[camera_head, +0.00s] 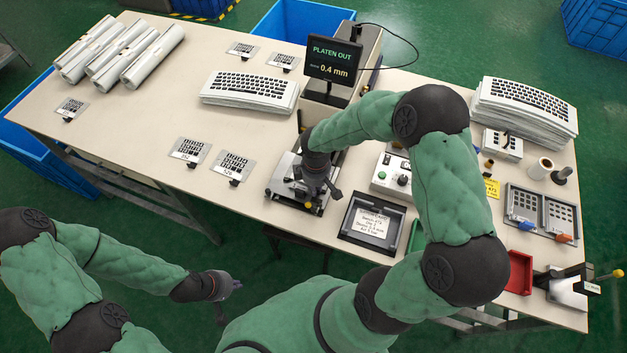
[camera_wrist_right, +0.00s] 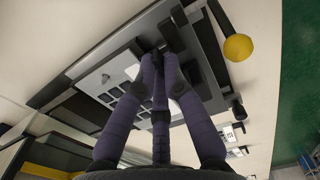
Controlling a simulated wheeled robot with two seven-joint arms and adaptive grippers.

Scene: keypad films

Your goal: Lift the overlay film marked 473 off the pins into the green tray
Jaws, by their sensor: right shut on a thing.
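A pale film with dark key squares (camera_wrist_right: 118,92) lies on the dark-edged pin platen (camera_head: 274,193) of the press; I cannot read its number. My right gripper (camera_head: 318,194) reaches down over the platen and hides much of it. In the right wrist view its fingers (camera_wrist_right: 162,68) are shut together at the film's edge, by a dark tab; what they hold is partly hidden. The green tray (camera_head: 414,238) shows only in part behind my right arm. My left gripper (camera_head: 230,286) is off the table's front edge, its fingers too small to judge.
The display (camera_head: 332,60) reads PLATEN OUT, 0.4 mm. A framed card (camera_head: 371,221) and a switch box (camera_head: 392,174) stand right of the platen. A red tray (camera_head: 519,272) is at the right. Other films (camera_head: 232,163) lie left. A yellow ball knob (camera_wrist_right: 237,47) juts beside the platen.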

